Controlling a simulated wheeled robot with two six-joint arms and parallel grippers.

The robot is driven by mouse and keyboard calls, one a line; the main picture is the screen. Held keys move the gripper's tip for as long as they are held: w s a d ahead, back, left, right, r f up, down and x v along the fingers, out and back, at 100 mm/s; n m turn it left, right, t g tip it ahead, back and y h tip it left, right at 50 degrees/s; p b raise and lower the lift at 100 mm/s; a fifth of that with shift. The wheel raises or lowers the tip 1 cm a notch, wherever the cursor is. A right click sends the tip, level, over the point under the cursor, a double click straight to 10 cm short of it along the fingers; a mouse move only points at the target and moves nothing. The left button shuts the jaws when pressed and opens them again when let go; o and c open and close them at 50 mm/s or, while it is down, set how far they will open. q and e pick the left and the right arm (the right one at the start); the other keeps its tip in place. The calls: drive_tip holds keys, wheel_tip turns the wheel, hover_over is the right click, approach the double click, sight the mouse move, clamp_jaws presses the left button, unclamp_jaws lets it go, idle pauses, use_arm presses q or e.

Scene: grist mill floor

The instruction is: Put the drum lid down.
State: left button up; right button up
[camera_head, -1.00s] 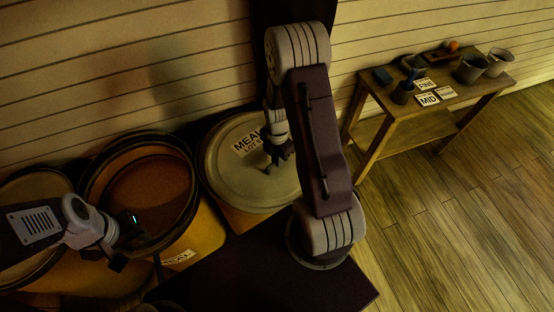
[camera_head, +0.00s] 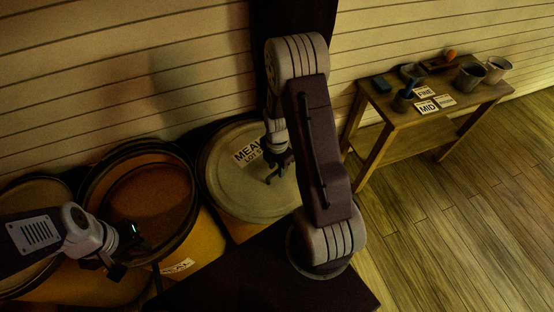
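The drum lid (camera_head: 225,185) is a pale round disc with a "MEAL LOT" label. It lies over the rightmost yellow drum and looks about level; whether it touches the rim all round is not clear. My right gripper (camera_head: 280,174) points down over the middle of the lid. Its dark fingers are spread apart, with nothing visibly held between them. The lid's right part is hidden behind my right arm. My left gripper (camera_head: 126,257) is by the front of the middle drum; its fingers are too dark to read.
The middle drum (camera_head: 187,229) is open, with brown contents. Another drum (camera_head: 40,187) stands at far left, partly behind my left arm. A wooden table (camera_head: 393,113) at right carries cups, cards reading "FINE" and "MID", and an orange ball. Floor is clear before it.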

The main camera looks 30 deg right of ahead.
wheel_tip(320, 180, up, 11)
drive_tip(key=s+a+r+m, duration=0.1)
drive_tip(key=s+a+m, duration=0.2)
drive_tip(key=m, duration=0.7)
drive_tip(key=s+a+r+m+t, duration=0.1)
drive_tip(key=s+a+r+m, duration=0.1)
drive_tip(key=s+a+m, duration=0.2)
drive_tip(key=a+m+p, duration=0.1)
drive_tip(key=a+m, duration=0.2)
drive_tip(key=m, duration=0.3)
drive_tip(key=shift+s, duration=0.25)
